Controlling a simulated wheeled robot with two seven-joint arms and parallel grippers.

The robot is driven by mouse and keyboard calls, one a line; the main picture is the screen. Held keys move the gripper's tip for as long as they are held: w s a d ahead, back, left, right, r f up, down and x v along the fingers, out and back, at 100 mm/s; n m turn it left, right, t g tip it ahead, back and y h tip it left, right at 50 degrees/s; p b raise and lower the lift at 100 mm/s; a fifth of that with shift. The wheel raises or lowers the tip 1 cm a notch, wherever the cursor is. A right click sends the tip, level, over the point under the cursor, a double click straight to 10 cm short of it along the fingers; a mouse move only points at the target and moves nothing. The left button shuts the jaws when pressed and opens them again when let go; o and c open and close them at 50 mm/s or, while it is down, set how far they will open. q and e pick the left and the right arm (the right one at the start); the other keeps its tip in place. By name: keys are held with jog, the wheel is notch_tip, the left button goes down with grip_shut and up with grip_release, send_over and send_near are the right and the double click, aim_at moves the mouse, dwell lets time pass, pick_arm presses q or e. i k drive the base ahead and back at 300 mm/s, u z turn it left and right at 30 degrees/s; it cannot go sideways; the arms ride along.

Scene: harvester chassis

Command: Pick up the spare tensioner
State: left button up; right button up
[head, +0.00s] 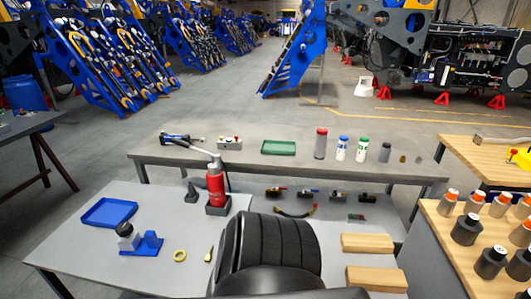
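I cannot tell for sure which item is the spare tensioner. A long blue and dark tool-like item (182,138) lies at the left end of the back grey table. A black and white round part stands beside a blue holder (147,245) on the front left table. Several small dark parts with coloured ends, one of them at the left (277,191), sit in a row on the grey surface below the back table. Neither of my grippers shows in the head view.
The back table (290,163) also holds a green tray (279,147), bottles and a grey box. The front left table has a blue tray (109,212), a red bottle (215,184) and a yellow ring (180,255). Wooden blocks (376,279) lie right of a large black ribbed shape.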

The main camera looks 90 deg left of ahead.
aim_at(150, 244)
jog(key=i, duration=0.35)
jog(key=u, duration=2.65)
